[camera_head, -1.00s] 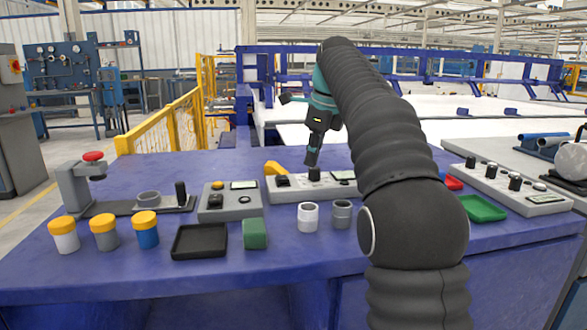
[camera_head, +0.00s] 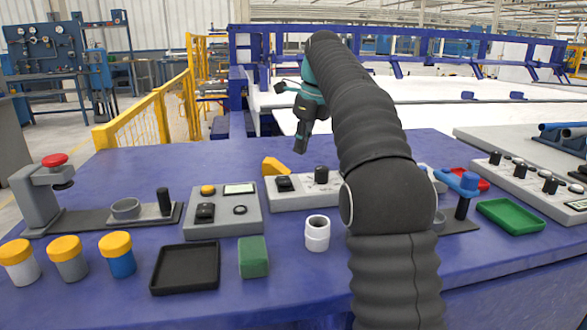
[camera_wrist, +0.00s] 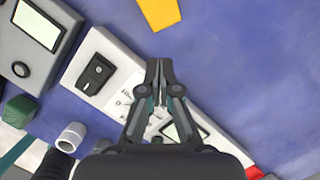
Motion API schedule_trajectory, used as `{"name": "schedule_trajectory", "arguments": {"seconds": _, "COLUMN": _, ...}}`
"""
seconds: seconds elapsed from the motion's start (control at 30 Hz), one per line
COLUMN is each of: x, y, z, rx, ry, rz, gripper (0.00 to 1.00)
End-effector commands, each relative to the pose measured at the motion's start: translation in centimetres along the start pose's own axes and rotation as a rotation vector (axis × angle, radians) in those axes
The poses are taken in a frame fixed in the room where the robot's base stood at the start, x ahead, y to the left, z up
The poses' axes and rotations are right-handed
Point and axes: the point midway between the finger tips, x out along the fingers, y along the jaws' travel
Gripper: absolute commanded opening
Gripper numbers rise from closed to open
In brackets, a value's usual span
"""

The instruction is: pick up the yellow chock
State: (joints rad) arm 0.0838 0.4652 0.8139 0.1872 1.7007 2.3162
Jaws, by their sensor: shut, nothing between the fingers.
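The yellow chock (camera_head: 275,166) lies on the blue table behind the white control box in the head view. In the wrist view the chock (camera_wrist: 160,12) shows at the top edge, partly cut off. My gripper (camera_head: 300,148) hangs above the far part of the table, to the right of the chock in the head view. In the wrist view my gripper (camera_wrist: 159,62) has its fingers together, with nothing between them, apart from the chock and over the edge of the white control box.
The white control box (camera_head: 272,199) stands in front of the chock. A grey control box (camera_head: 222,222), black tray (camera_head: 160,289), green block (camera_head: 253,257) and white ring (camera_head: 317,236) stand nearer. A green tray (camera_head: 513,228) lies right.

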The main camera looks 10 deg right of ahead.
Motion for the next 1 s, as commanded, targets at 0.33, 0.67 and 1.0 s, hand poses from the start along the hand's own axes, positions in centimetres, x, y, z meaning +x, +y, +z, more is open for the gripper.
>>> {"name": "schedule_trajectory", "arguments": {"seconds": 0.33, "x": 5.5, "y": 0.1, "z": 0.1, "rx": -0.001, "ry": 0.001, "rz": 0.002, "gripper": 0.0}}
{"name": "schedule_trajectory", "arguments": {"seconds": 0.67, "x": 7.5, "y": 0.2, "z": 0.2, "rx": -0.005, "ry": -0.001, "rz": 0.0, "gripper": 0.0}}
{"name": "schedule_trajectory", "arguments": {"seconds": 1.0, "x": 7.6, "y": 0.3, "z": 0.5, "rx": -0.006, "ry": 0.0, "rz": 0.001, "gripper": 0.0}}
